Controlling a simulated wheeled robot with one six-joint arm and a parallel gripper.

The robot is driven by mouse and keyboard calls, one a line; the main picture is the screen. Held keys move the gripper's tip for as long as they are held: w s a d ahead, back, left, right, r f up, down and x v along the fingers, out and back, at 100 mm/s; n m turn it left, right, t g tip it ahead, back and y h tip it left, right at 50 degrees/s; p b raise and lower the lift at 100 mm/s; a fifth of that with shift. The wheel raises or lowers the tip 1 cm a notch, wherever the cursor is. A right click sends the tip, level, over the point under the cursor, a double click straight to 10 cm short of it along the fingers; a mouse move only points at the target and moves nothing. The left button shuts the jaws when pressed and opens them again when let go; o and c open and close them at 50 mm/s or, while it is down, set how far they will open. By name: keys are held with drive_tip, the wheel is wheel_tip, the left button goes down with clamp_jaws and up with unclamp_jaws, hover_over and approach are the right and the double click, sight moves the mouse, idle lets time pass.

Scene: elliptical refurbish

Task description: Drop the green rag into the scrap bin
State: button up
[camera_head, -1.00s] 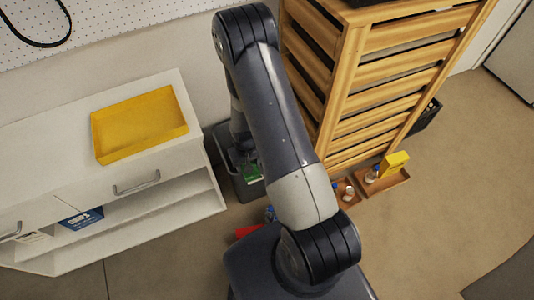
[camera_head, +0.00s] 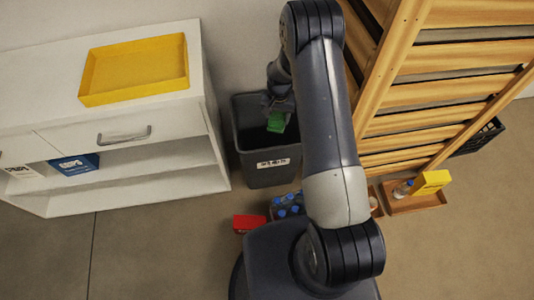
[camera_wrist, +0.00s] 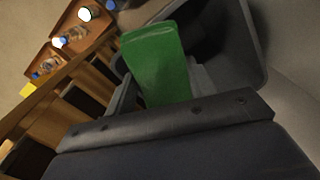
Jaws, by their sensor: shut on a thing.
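The green rag (camera_head: 277,122) is at my gripper's end, over the opening of the scrap bin. In the wrist view the rag (camera_wrist: 157,62) hangs out between the fingers of my gripper (camera_wrist: 155,88), which is shut on it. The scrap bin (camera_head: 268,174) is a dark grey bin with a white label, standing on the floor between the white cabinet and the wooden rack. In the wrist view its rim (camera_wrist: 254,45) surrounds the rag on the right and far side. My arm hides part of the bin's right side in the head view.
The white cabinet (camera_head: 120,132) with a yellow tray (camera_head: 135,70) stands left of the bin. The wooden rack (camera_head: 440,90) stands close on the right. A red box (camera_head: 249,223), blue-capped bottles (camera_head: 288,205) and a wooden tray (camera_head: 414,202) with a yellow box (camera_head: 431,182) are on the floor.

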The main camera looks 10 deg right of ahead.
drive_tip(key=w+f+m+b, duration=0.4)
drive_tip(key=w+f+b, duration=0.4)
drive_tip(key=b, duration=0.9)
drive_tip(key=w, duration=0.3)
drive_tip(key=shift+f+m, duration=0.3)
drive_tip(key=shift+m, duration=0.1)
drive_tip(key=shift+f+b, duration=0.1)
drive_tip(key=shift+b, duration=0.25)
wheel_tip(320, 180, down, 6)
drive_tip(key=b, duration=0.3)
drive_tip(key=shift+r+b, duration=0.2)
drive_tip(key=shift+b, duration=0.1)
drive_tip(key=o, duration=1)
drive_tip(key=shift+o, duration=0.2)
